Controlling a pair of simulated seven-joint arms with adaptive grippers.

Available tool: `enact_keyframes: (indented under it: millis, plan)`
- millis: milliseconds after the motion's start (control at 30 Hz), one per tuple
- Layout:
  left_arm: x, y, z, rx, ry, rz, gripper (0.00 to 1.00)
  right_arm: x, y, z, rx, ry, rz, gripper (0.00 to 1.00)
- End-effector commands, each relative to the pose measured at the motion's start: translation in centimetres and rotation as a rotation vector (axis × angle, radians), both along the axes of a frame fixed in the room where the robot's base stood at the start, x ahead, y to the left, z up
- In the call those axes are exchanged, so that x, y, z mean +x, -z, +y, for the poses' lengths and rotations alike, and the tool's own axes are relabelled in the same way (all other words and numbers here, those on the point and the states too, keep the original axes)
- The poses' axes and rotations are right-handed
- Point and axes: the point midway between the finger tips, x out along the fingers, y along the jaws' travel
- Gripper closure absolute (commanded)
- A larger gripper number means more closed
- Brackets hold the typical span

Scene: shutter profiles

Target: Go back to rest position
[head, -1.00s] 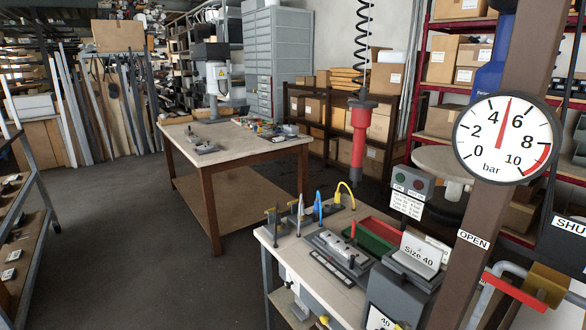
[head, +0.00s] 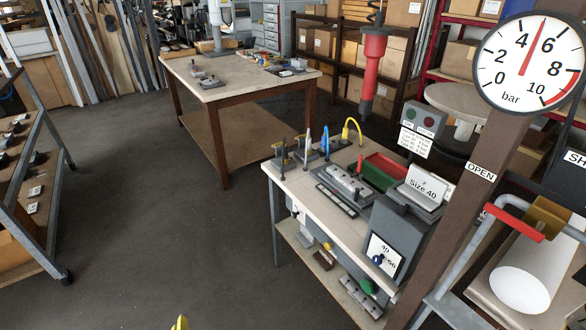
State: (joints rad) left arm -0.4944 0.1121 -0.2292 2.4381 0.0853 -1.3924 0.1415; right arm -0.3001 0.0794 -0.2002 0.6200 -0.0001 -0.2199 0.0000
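Neither of my grippers can be made out in the head view. A small yellow tip (head: 181,323) shows at the bottom edge; I cannot tell what it belongs to. The near workbench (head: 318,262) stands right of the middle, with a grey fixture (head: 346,184), red and green bins (head: 383,171) and a grey box marked Size 40 (head: 421,188) on top. A red tool (head: 373,62) hangs on a black coiled cord above it.
A brown post at the right carries a pressure gauge (head: 530,63), its needle between 4 and 6. A red valve handle (head: 514,223) sits near the OPEN label (head: 481,172). A wooden table (head: 235,88) stands behind, a shelf trolley (head: 47,190) at left. The floor (head: 150,210) between is clear.

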Motion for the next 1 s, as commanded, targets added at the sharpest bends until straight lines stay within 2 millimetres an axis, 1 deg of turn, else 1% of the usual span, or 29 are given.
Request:
enact_keyframes:
  millis: [33, 100, 400, 667, 767, 867, 967, 1000]
  plan:
    - [-0.8, 0.2, 1.5, 0.052, -0.008, 0.025, 0.00, 0.0, 0.0, 0.0, 0.000, 0.000, 0.000, 0.56]
    - [-1.8, 0.5, 3.2, 0.117, -0.016, 0.057, 0.00, 0.0, 0.0, -0.1, -0.001, 0.000, 0.000, 0.56]
    - [-5.9, 0.6, 9.7, 0.354, -0.043, 0.193, 0.00, 0.0, 0.0, -0.1, -0.001, -0.001, 0.001, 0.56]
    - [-4.8, 6.4, 8.3, 0.305, -0.013, 0.231, 0.00, 0.0, 0.0, -0.1, -0.001, 0.000, 0.001, 0.56]
    - [-4.5, 9.0, 7.7, 0.282, -0.004, 0.248, 0.00, 0.0, 0.0, -0.1, -0.001, 0.000, 0.001, 0.56]
    - [-4.5, 12.0, 7.1, 0.256, 0.007, 0.270, 0.00, 0.0, 0.0, -0.1, -0.001, 0.000, 0.001, 0.56]
    - [-4.6, 15.7, 6.4, 0.224, 0.018, 0.297, 0.00, 0.0, 0.0, -0.1, -0.001, 0.000, 0.001, 0.56]
    - [-4.7, 17.5, 6.0, 0.208, 0.022, 0.311, 0.00, 0.0, 0.0, -0.1, -0.001, 0.000, 0.001, 0.56]
